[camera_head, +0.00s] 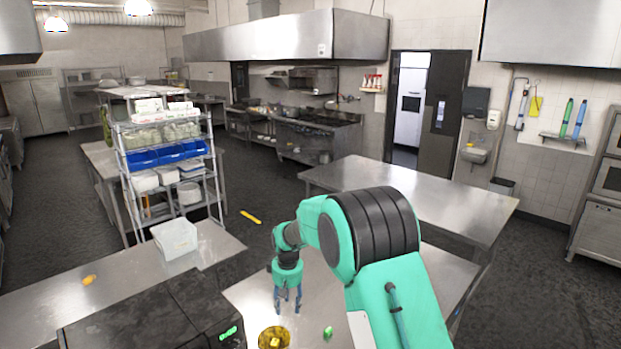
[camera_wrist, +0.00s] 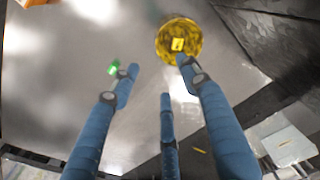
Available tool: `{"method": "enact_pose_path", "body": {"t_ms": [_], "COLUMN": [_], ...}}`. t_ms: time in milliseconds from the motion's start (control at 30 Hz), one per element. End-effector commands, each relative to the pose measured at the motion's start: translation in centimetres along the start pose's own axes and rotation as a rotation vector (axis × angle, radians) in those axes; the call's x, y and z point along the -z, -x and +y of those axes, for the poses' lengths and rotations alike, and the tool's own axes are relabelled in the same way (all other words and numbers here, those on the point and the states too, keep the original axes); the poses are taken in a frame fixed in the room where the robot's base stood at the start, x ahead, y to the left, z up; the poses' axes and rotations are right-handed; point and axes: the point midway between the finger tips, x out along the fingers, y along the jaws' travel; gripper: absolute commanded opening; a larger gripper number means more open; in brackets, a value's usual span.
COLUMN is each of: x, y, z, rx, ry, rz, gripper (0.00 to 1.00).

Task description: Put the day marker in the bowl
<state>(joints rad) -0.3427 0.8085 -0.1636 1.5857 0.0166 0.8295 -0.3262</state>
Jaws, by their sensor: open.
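A yellow, see-through bowl (camera_head: 264,342) stands on the steel table at the bottom of the head view; it also shows in the wrist view (camera_wrist: 161,44). A small yellow square piece with a dark mark (camera_wrist: 177,44) shows within the bowl's outline. A small green object (camera_head: 327,333) lies on the table right of the bowl; in the wrist view it is left of the bowl (camera_wrist: 112,68). I cannot tell which small piece is the day marker. My gripper (camera_head: 287,306) is open above the table, its blue fingers spread (camera_wrist: 157,75) with nothing held between them.
A dark machine (camera_head: 150,320) stands left of the bowl. A white box (camera_head: 175,238) and a small orange item (camera_head: 88,281) are on the left counter. A yellow strip (camera_head: 250,217) lies on the floor. Another steel table (camera_head: 410,192) behind is bare.

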Motion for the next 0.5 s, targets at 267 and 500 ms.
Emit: {"method": "enact_pose_path", "body": {"t_ms": [267, 500], "x": [-3.9, -8.0], "y": [6.5, 11.4], "z": [1.7, 2.6], "rx": [-0.018, -0.032], "ry": [-0.065, -0.121], "rz": [0.041, 0.073], "gripper": [0.46, 0.46]}}
